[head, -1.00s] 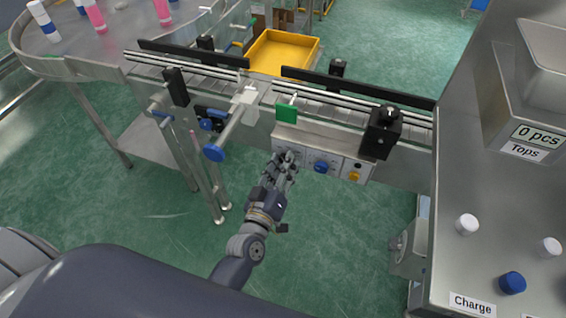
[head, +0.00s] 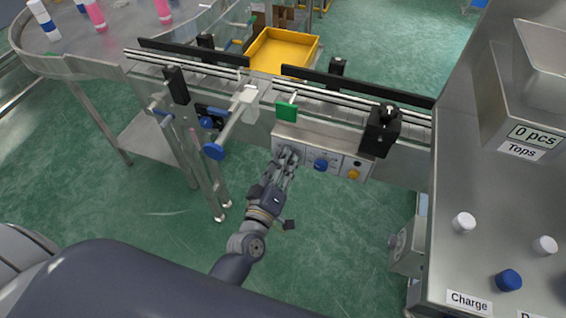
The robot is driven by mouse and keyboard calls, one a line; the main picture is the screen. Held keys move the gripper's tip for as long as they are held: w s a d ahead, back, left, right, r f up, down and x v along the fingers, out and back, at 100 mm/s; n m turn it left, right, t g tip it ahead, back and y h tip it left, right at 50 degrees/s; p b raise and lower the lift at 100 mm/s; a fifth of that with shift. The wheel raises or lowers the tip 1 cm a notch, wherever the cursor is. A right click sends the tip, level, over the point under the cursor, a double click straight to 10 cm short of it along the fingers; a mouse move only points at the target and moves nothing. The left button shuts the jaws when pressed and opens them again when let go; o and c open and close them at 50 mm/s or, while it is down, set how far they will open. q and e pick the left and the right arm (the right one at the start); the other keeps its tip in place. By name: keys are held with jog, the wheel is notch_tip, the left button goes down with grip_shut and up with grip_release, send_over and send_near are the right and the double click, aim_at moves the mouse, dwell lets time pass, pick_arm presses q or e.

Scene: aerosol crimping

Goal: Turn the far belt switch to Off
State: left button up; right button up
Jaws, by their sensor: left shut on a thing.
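A control box (head: 334,150) is fixed to the near side of the conveyor in the head view. Its front carries a blue knob (head: 320,165) in the middle and a yellow knob (head: 353,174) on the right. My left gripper (head: 287,156) reaches up to the left end of the box front. Its fingers are shut on the switch there, which they hide, so I cannot read its position. The labels on the box are too small to read. My right gripper is out of view.
A green block (head: 286,111) stands above the box, by the conveyor rails (head: 235,82). A blue-ended handle (head: 214,151) sticks out to the left of the gripper. A steel cabinet (head: 470,190) stands at right. A yellow tray (head: 282,52) lies beyond the conveyor.

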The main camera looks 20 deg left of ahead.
pick_arm(q)
jog(key=o, duration=1.1)
jog(key=shift+c, duration=0.2)
jog(key=s, duration=1.2)
jog(key=shift+a, duration=0.2)
